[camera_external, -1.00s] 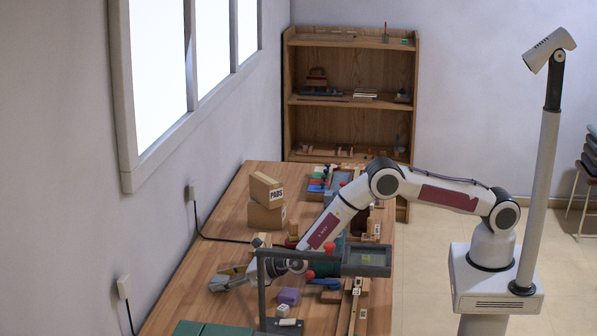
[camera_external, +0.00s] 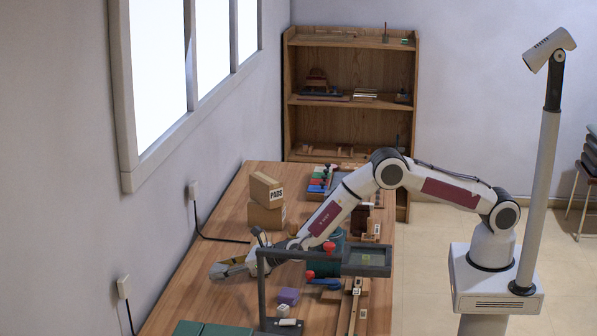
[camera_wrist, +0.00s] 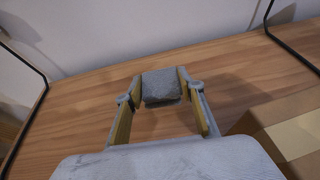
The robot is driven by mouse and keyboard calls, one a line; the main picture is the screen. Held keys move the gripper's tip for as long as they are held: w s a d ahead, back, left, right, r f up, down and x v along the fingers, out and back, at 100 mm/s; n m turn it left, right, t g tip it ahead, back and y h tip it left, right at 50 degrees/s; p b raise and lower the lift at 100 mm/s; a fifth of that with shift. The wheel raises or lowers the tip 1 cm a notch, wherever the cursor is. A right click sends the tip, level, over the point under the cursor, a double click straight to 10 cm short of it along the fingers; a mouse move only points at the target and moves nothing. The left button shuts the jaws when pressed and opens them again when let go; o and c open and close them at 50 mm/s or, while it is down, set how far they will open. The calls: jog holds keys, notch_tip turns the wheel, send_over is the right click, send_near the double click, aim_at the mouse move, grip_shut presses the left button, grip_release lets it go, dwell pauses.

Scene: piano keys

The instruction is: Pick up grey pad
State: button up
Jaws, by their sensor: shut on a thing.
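The grey pad (camera_wrist: 161,86) sits between the two fingertips of my gripper (camera_wrist: 160,88) in the wrist view. It is a small, rough grey block, and the fingers press on it from both sides. In the external view my gripper (camera_external: 229,268) is low over the left side of the wooden table, near the wall. The pad is too small to make out clearly there. I cannot tell whether the pad touches the table.
Two cardboard boxes (camera_external: 266,202), the upper marked PADS, stand stacked behind my gripper. A dark frame stand (camera_external: 262,290) and a purple block (camera_external: 288,296) are to its right. A green mat (camera_external: 205,329) lies at the front.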

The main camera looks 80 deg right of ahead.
aim_at(221, 268)
notch_tip(221, 268, up, 14)
dwell(0.5)
jog(key=shift+r, duration=0.1)
dwell(0.5)
